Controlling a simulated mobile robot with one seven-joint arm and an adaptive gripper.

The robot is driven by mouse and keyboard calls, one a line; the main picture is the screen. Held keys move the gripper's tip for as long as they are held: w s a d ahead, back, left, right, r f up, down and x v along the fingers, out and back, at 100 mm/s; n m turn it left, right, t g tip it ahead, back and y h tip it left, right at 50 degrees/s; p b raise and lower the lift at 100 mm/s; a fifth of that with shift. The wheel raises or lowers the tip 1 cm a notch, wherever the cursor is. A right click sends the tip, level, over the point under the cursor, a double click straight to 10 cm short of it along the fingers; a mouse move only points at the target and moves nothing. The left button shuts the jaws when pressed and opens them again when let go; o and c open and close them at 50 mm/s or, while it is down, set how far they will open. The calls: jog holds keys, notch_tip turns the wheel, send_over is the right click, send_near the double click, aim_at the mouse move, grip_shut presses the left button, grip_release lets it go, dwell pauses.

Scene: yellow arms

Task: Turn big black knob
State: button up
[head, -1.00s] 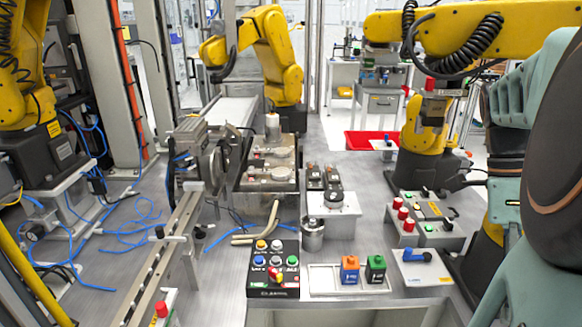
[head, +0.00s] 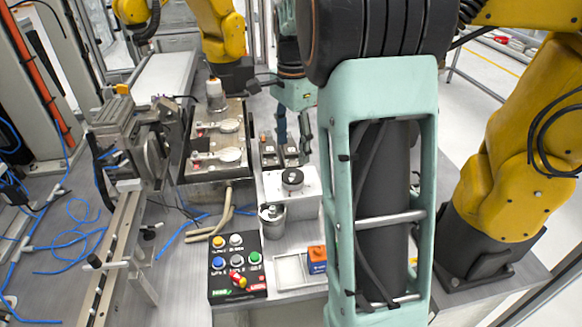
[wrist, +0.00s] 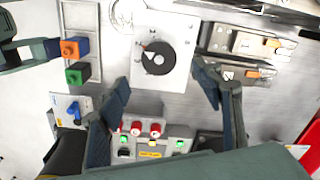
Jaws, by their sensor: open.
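The big black knob (head: 292,177) is a round dial on top of a white box (head: 310,203) near the middle of the bench. In the wrist view, the knob (wrist: 158,58) shows a light mark on its dark disc and lies on the white panel, below my fingertips. My gripper (wrist: 161,76) is open and empty, with its two dark fingers spread to either side of the knob's lower edge in the picture, apart from it. In the head view, my gripper (head: 294,138) points down just behind the knob; its exact height above the bench is unclear.
A button panel (head: 237,266) and an orange-and-blue block (head: 317,260) are in front. A metal fixture (head: 218,140) stands to the left. A red-button box (wrist: 150,140) shows in the wrist view. Yellow arms flank the bench.

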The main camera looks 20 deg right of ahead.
aim_at(293, 175)
notch_tip(293, 175, down, 9)
jog(key=shift+f, duration=0.15)
jog(key=shift+c, duration=0.3)
jog(key=c, duration=1.1)
jog(key=n, duration=0.4)
jog(key=shift+n, duration=2.3)
jog(key=shift+p, duration=0.3)
